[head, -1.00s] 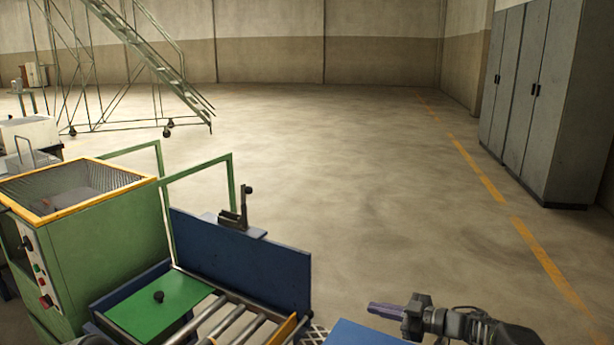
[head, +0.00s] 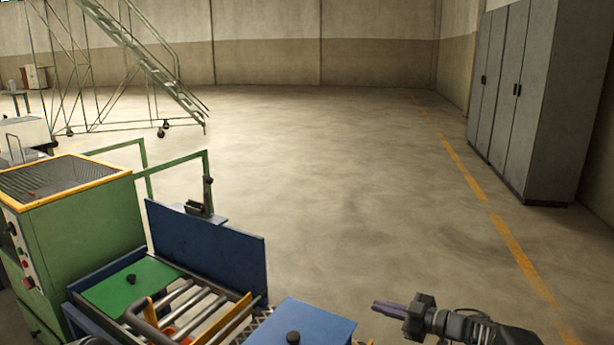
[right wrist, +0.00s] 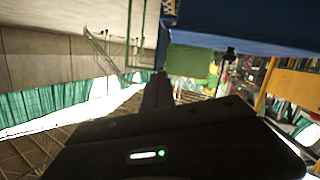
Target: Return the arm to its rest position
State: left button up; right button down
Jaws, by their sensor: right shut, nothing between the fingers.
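My right gripper (head: 388,309) is at the lower right of the head view, with its arm coming in from the right edge. Its fingers are together and hold nothing. They point left, over the floor and to the right of a blue box with a black knob (head: 303,325). In the right wrist view the dark fingers (right wrist: 157,92) show closed in the middle, and the view is tilted. My left gripper does not show.
A green furnace machine (head: 85,225) with an orange-rimmed mesh top stands at the left. A roller bed (head: 190,307) and a blue upright panel (head: 205,245) adjoin it. Grey cabinets (head: 515,100) stand at the right, rolling stairs (head: 150,70) at the back left. The middle floor is clear.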

notch_tip(320, 180, down, 10)
jog(key=s+d+m+t+h+p, duration=0.1)
jog(key=m+t+h, duration=0.2)
jog(key=m+h, duration=0.35)
jog(key=s+a+f+m+g+h+p, duration=0.25)
jog(key=s+f+m, duration=0.35)
jog(key=s+f, duration=0.5)
jog(key=s+a+f+m+g+p, duration=0.1)
jog(key=s+a+g, duration=0.2)
jog(key=s, duration=0.7)
jog(key=s+a+f+m+g+p, duration=0.1)
jog(key=s+a+m+g+p, duration=0.15)
jog(key=s, duration=0.85)
pick_arm(q)
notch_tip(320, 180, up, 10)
jog(key=p, duration=0.2)
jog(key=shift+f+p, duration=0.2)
jog(key=shift+p, duration=0.1)
pick_arm(e)
jog(key=s+a+r+g, duration=0.2)
jog(key=s+a, duration=0.1)
jog(key=s, duration=0.4)
jog(key=s+a+r+g, duration=0.2)
jog(key=s+a+r, duration=0.1)
jog(key=s, duration=0.4)
jog(key=shift+s+y, duration=0.25)
jog(key=shift+y, duration=0.15)
